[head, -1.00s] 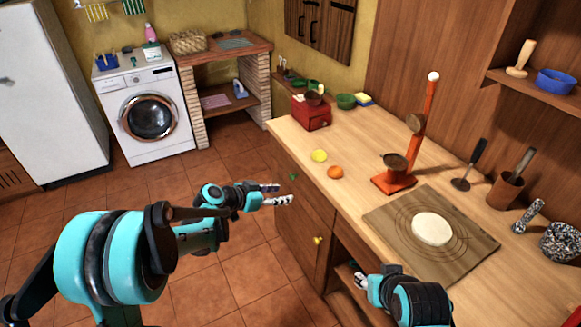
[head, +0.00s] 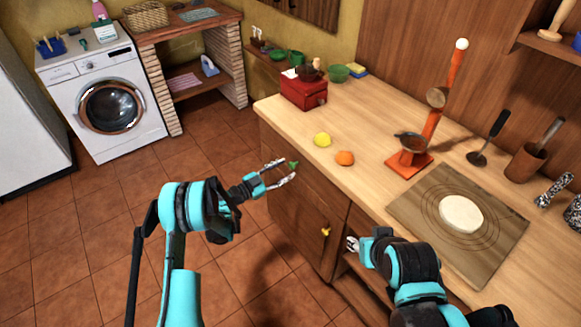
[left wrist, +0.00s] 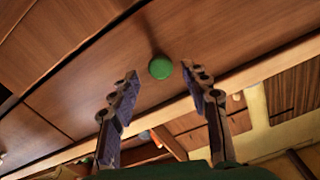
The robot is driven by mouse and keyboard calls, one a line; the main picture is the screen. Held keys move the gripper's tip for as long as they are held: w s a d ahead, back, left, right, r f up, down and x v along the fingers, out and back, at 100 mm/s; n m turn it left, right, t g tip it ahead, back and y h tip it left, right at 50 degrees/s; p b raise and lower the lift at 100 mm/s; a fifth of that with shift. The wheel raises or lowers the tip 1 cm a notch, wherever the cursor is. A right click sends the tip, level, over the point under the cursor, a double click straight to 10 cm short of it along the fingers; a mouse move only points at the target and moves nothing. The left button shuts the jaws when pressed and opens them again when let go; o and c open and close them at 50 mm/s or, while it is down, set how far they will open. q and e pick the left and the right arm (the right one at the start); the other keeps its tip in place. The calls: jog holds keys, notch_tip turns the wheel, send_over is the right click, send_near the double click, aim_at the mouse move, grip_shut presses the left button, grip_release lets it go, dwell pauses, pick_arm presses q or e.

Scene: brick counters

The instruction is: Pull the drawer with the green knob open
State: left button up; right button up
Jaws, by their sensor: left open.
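The green knob (head: 293,164) sits on the drawer front (head: 318,190) below the counter's edge, near its far left end. The drawer looks shut. My left gripper (head: 286,170) is open and empty, with its fingers pointing at the knob. In the left wrist view, the green knob (left wrist: 160,68) shows round and clear near the gap between the open fingertips (left wrist: 159,76); I see no contact. My right gripper (head: 352,244) is by the counter's front edge, mostly hidden by its own wrist, so its jaw state is unclear.
A yellow knob (head: 326,231) is on the door below. On the counter (head: 290,118) are a lemon (head: 322,139), an orange (head: 344,158), a red box (head: 303,92), an orange stand (head: 408,163) and a board with dough (head: 420,205). Free floor (head: 110,225) lies to the left.

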aim_at(290, 166)
pick_arm(q)
jog(key=shift+b+x, duration=0.4)
jog(key=shift+x, duration=1.4)
jog(key=shift+c, duration=0.4)
grip_shut()
jog(key=shift+a, duration=0.1)
